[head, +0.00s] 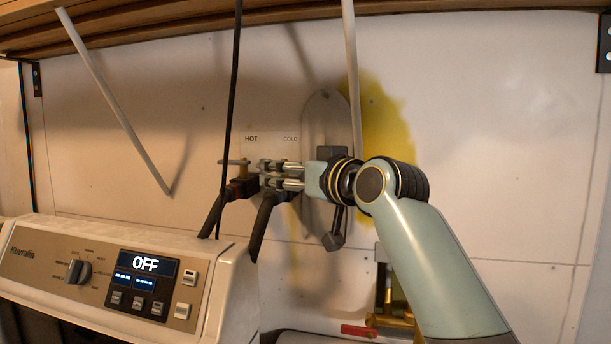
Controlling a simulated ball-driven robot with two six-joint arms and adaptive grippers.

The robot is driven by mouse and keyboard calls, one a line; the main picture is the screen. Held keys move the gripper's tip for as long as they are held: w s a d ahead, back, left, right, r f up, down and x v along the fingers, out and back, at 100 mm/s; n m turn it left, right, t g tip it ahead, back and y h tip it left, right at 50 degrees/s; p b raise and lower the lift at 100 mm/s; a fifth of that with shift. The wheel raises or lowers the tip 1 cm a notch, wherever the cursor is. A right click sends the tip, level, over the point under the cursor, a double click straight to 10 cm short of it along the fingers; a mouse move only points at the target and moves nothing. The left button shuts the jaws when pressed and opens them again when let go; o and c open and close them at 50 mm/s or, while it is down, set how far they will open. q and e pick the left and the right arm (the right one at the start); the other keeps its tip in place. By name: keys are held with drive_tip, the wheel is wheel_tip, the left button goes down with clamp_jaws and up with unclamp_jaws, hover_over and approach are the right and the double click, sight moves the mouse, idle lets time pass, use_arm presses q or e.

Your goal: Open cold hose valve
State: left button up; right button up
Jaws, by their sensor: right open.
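A white wall plate (270,151) carries the labels HOT on its left and COLD on its right. The cold valve under COLD is mostly hidden by my right gripper (268,174). The right gripper comes in from the right with its fingers apart, one above the other, and its tips are at the cold valve. I cannot tell whether they touch it. A dark cold hose (264,218) runs down from there. My left gripper is not in view.
A washing machine (150,268) with a display reading OFF stands at the lower left. Brass pipework with a red handle (358,331) is at the lower right. A wooden shelf (180,25) runs overhead.

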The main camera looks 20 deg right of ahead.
drive_tip(key=x, duration=0.3)
drive_tip(key=d+x, duration=0.1)
drive_tip(key=x, duration=0.6)
drive_tip(key=shift+w+d+r, duration=0.15)
drive_tip(key=shift+w, duration=0.35)
drive_tip(key=c, duration=0.9)
